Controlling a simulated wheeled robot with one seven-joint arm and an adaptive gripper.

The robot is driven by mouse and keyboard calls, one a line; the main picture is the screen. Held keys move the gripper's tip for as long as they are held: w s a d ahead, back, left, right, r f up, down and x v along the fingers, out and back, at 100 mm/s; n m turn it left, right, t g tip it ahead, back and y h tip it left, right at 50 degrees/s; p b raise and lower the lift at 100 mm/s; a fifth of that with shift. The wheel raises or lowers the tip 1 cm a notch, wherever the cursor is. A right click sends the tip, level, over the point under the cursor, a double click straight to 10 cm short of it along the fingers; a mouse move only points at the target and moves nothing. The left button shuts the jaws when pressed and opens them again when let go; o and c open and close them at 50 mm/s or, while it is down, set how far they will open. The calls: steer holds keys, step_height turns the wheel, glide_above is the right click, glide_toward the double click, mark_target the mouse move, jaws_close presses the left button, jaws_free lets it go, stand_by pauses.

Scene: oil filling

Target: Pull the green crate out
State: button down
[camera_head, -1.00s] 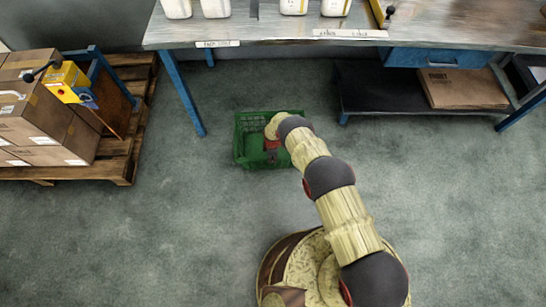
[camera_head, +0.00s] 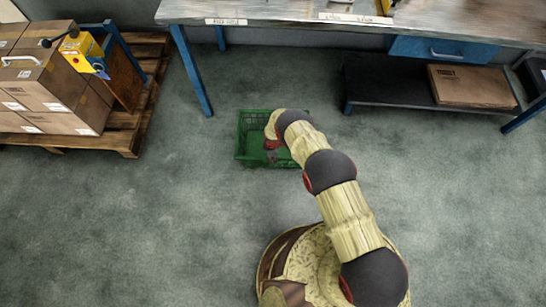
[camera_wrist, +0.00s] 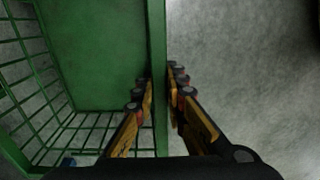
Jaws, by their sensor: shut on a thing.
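The green crate (camera_head: 246,137) is on the grey floor in front of the workbench in the head view, with floor visible between it and the bench legs. My gripper (camera_head: 271,152) reaches down at its right part, and my arm hides some of the crate. In the wrist view, my gripper (camera_wrist: 162,82) has one finger on each side of the crate's green wall (camera_wrist: 157,45), and it is shut on that wall.
The workbench (camera_head: 285,12) stands at the back, with a low dark shelf (camera_head: 390,92) holding a flat cardboard box (camera_head: 472,86) at right. A wooden pallet (camera_head: 128,133) with stacked cartons (camera_head: 45,95) is at the left. The floor around the crate is clear.

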steer(key=shift+s, duration=0.25)
steer(key=c, duration=1.7)
jaws_free()
steer(key=shift+c, duration=0.2)
steer(key=shift+w+r, duration=0.1)
step_height(320, 180, up, 12)
